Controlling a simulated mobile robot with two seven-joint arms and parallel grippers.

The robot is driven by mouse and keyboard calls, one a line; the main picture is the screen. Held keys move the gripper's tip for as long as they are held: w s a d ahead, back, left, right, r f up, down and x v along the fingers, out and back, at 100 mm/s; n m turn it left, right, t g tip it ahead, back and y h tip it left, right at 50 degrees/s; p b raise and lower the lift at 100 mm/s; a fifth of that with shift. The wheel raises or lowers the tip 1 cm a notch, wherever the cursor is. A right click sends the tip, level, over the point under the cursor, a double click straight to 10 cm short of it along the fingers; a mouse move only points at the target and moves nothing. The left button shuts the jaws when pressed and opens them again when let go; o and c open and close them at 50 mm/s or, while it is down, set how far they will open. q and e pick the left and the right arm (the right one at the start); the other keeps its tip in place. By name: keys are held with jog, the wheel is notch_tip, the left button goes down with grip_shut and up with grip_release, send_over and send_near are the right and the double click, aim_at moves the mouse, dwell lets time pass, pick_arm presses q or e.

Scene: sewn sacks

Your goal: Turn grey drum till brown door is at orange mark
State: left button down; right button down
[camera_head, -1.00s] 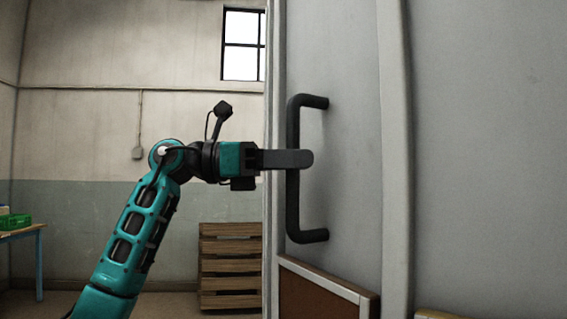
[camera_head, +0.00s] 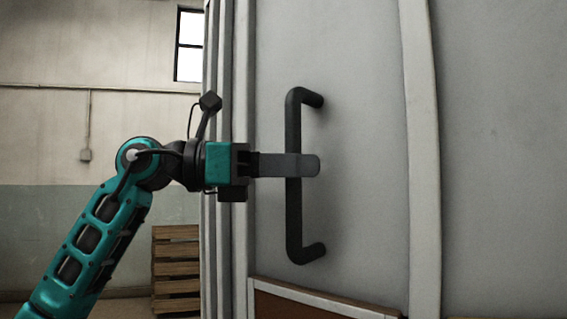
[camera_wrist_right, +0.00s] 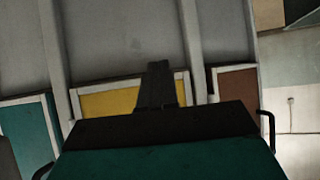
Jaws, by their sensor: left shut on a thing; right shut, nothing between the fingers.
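The grey drum (camera_head: 365,130) fills the right half of the head view, with upright ribs and a black bar handle (camera_head: 294,220) on its wall. My left gripper (camera_head: 304,166) is shut on the handle near its middle. Below the handle, the top of the brown door (camera_head: 310,306) shows in a pale frame; the rest is cut off. In the right wrist view, the drum wall (camera_wrist_right: 140,35) carries the brown door (camera_wrist_right: 237,88) at right. My right gripper (camera_wrist_right: 156,85) is shut and empty before the drum. I see no orange mark.
A yellow door (camera_wrist_right: 100,103) and a teal door (camera_wrist_right: 25,135) sit left of the brown one in the right wrist view. Wooden pallets (camera_head: 176,270) are stacked on the floor left of the drum. A window (camera_head: 188,45) is in the back wall.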

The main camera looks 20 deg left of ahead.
pick_arm(q)
jog(key=shift+w+a+r+t, duration=0.15)
jog(key=shift+w+a+t, duration=0.2)
jog(key=shift+a, duration=0.4)
jog(key=c, duration=1.2)
grip_release()
jog(key=shift+w+a, duration=0.1)
jog(key=shift+a, duration=0.1)
jog(key=shift+o, duration=0.9)
jog(key=shift+a, duration=0.2)
jog(key=b+v, duration=0.1)
jog(key=v, duration=1.1)
jog(key=shift+a, duration=0.3)
pick_arm(e)
jog(key=shift+w+a, duration=0.3)
jog(key=shift+a, duration=0.2)
pick_arm(q)
jog(key=shift+d, duration=0.1)
pick_arm(e)
jog(key=shift+a, duration=0.1)
